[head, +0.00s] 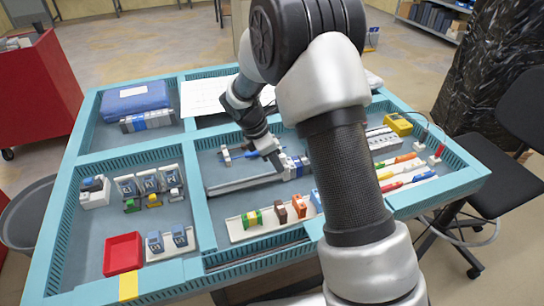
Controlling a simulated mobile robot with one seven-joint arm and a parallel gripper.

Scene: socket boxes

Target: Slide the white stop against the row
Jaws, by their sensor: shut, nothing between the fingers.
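A long grey rail (240,186) lies across the middle compartment of the teal-edged table. A row of grey blocks with a blue one (296,166) stands at its right part, and my arm hides whatever lies beyond. My gripper (277,167) is shut and empty, pointing down just left of the row, low over the rail. I cannot tell whether it touches anything. I cannot clearly make out the white stop; it may be hidden by the fingers.
A white strip (268,226) with green-yellow, brown and orange blocks lies in front. A red tray (123,253) and several small devices are at left. Coloured pens (405,167) and a yellow meter (398,124) are at right. Teal dividers separate the compartments.

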